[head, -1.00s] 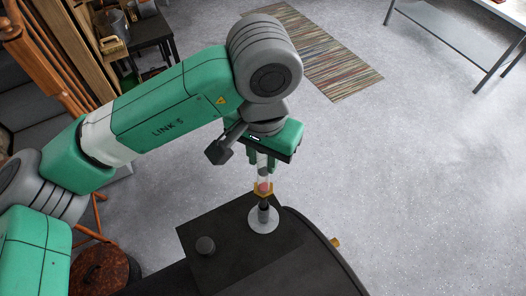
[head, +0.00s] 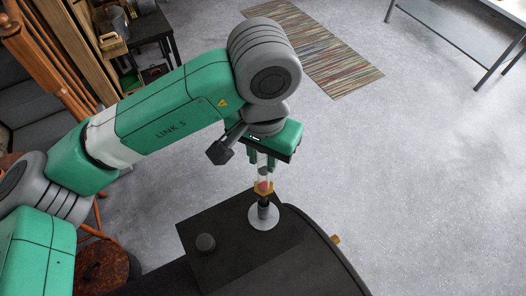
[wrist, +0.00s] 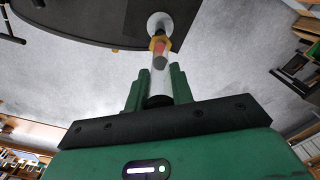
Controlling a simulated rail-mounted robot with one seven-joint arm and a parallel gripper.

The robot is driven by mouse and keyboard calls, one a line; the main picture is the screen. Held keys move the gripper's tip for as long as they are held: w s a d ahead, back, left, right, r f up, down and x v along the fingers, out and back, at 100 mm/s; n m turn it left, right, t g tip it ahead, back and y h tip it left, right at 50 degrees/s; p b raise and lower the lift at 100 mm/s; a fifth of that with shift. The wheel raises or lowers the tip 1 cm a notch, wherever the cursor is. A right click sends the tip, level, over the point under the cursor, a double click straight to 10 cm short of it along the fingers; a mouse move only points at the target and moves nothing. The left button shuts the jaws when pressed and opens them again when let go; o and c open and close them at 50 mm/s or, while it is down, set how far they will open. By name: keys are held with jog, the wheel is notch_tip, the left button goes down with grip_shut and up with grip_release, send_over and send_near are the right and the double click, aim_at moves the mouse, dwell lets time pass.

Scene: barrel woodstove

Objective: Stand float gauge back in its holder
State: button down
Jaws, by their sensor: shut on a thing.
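The float gauge (head: 264,174) is a clear tube with a red float and a yellow hex collar near its lower end. My gripper (head: 261,160) is shut on the upper part of the tube and holds it roughly upright. The tube also shows between the fingers in the wrist view (wrist: 160,84). The holder (head: 264,218) is a round pale flange with a dark centre on the black stove top. The collar and a dark lower stem are in line above the flange. I cannot tell whether the stem tip is inside the holder.
The black stove top (head: 240,262) has a dark knob (head: 205,243) left of the holder and a curved edge to the right. A striped rug (head: 318,50) lies on the open grey floor. A metal table (head: 465,38) stands far right.

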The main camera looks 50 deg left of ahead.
aim_at(263, 177)
jog(key=shift+f+b, duration=2)
jog(key=shift+f, duration=2)
jog(key=c, duration=1.1)
grip_release()
notch_tip(263, 177, up, 6)
jog(key=p, duration=0.6)
jog(key=shift+r, duration=0.1)
notch_tip(263, 177, up, 8)
jog(key=shift+f, duration=0.15)
